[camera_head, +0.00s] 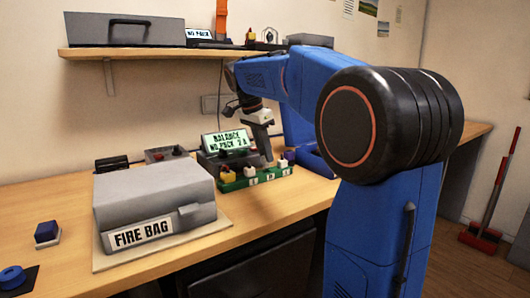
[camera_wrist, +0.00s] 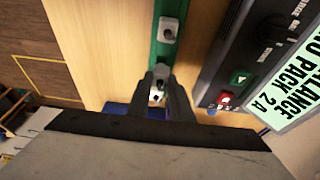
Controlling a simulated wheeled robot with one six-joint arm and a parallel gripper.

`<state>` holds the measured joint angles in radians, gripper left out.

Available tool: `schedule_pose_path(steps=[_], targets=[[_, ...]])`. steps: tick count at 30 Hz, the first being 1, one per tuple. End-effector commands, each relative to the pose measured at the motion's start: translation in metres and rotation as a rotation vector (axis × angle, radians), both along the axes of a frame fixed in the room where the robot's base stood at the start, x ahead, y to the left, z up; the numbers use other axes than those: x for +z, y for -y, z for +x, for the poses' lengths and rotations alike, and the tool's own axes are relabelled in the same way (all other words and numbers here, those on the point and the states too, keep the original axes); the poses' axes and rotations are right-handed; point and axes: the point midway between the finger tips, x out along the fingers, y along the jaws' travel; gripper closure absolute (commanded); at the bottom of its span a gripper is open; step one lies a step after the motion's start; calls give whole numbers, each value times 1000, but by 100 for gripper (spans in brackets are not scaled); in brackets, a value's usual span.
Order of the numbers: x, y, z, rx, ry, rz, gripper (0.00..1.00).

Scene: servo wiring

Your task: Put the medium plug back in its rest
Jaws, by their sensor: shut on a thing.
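My gripper (camera_head: 267,160) reaches down over the green rest strip (camera_head: 256,180) on the bench. In the wrist view its two dark fingers (camera_wrist: 158,92) are shut on a small white plug, the medium plug (camera_wrist: 157,96), at the end of the green strip (camera_wrist: 164,58) nearest the gripper. I cannot tell whether the plug is seated or just above the strip. In the head view a yellow plug (camera_head: 228,175) and a white plug (camera_head: 250,171) stand in the strip.
The balance charger (camera_head: 225,143), reading "BALANCE NO PACK 2 A", stands right behind the strip. A grey fire bag box (camera_head: 155,200) is to the left. A blue block (camera_head: 46,231) and blue ring (camera_head: 12,276) lie at far left. A shelf (camera_head: 150,53) hangs above.

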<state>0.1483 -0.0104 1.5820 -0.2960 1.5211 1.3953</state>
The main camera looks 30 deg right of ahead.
Motion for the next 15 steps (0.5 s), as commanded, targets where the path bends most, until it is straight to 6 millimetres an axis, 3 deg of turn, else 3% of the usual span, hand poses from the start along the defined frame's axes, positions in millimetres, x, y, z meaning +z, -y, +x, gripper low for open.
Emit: schedule_pose_path(steps=[15], targets=[[-10,0,0,0,1,0,100]])
